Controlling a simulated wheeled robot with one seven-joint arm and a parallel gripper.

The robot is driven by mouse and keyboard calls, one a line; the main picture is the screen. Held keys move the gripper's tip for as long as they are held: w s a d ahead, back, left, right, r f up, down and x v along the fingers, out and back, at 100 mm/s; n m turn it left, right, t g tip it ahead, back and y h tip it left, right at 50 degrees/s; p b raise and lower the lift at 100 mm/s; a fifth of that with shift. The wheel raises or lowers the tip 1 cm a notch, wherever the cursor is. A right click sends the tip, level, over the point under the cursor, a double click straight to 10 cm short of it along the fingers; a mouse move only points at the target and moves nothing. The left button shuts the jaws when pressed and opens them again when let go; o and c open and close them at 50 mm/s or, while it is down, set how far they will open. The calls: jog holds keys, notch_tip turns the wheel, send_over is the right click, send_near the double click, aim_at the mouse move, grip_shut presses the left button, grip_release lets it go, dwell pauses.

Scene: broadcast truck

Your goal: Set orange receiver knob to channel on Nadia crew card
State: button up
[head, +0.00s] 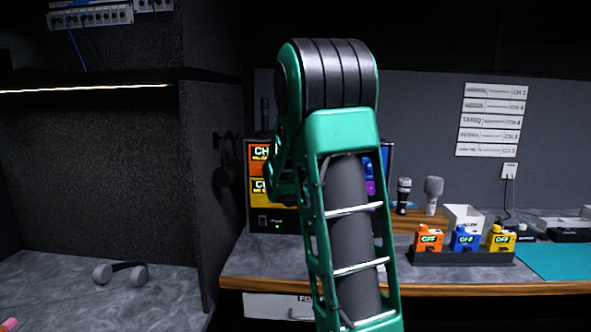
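The receiver unit (284,222) stands on the desk behind my raised arm, which covers its middle. Its orange panel (256,151) and yellow panel (259,198) show at the left edge with partly hidden text. A strip of blue and purple (371,188) shows to the right of my arm. I cannot see the orange knob or its setting. Several white crew cards (489,121) hang on the wall at right. Each seems to bear a name and a channel; one looks like Tariq, but I cannot make out Nadia. My gripper is not visible.
Orange (428,238), blue (465,239) and yellow (500,238) packs, labelled like OFF, stand in a dark tray (460,258). Two microphones (433,193) stand behind on a wooden block. A teal mat (558,261) lies right. A dark partition (209,170) borders the left bay.

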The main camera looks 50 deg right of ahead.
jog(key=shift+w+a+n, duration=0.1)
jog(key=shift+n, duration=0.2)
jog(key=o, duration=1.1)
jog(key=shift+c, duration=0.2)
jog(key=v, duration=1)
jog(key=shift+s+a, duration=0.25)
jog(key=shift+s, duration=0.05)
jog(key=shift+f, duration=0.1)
